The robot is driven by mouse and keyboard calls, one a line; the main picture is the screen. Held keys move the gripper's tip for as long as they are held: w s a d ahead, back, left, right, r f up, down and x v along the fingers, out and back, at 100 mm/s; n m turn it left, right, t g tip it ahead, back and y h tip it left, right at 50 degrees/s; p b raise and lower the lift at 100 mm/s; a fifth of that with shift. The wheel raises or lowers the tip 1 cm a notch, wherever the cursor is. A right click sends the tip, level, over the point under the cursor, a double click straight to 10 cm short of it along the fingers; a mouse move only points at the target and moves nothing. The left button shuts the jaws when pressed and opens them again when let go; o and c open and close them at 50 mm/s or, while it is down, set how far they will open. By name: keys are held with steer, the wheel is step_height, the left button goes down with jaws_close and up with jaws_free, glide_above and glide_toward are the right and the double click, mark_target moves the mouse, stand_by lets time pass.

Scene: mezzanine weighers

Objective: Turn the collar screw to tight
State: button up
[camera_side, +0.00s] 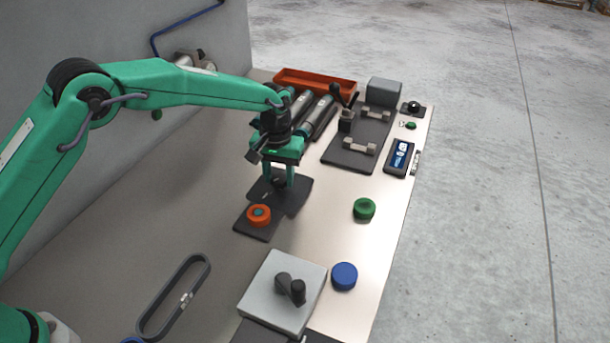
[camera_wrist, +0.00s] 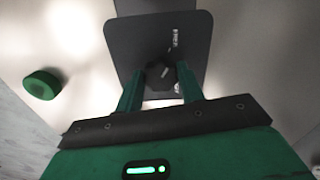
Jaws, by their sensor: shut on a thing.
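The collar screw, a small dark knob (camera_side: 279,184), stands on a dark plate (camera_side: 299,196) near the middle of the table. It also shows in the wrist view (camera_wrist: 158,74), with the plate (camera_wrist: 126,40) around it. My gripper (camera_side: 280,180) points down over the plate, its two green fingers on either side of the knob. In the wrist view my gripper (camera_wrist: 160,78) is shut on the knob. Pale marks lie on the plate beside the knob, too small to read. The fingers partly hide the knob in the side view.
An orange ring (camera_side: 259,215) sits on a dark pad close in front. A green disc (camera_side: 364,208) and a blue disc (camera_side: 344,276) stand to the right. A grey box with a lever (camera_side: 259,283) is in front. Rollers and an orange tray (camera_side: 313,84) lie behind.

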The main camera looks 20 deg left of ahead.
steer(key=shift+m, duration=0.5)
steer(key=m, duration=0.4)
steer(key=shift+a+r, duration=0.1)
steer(key=m, duration=0.6)
steer(key=shift+w+a+m, duration=0.1)
steer(key=shift+w+m, duration=0.05)
steer(key=shift+m, duration=0.25)
steer(key=m, duration=0.6)
steer(key=shift+w, duration=0.1)
steer(key=m, duration=0.6)
steer(key=o, duration=1)
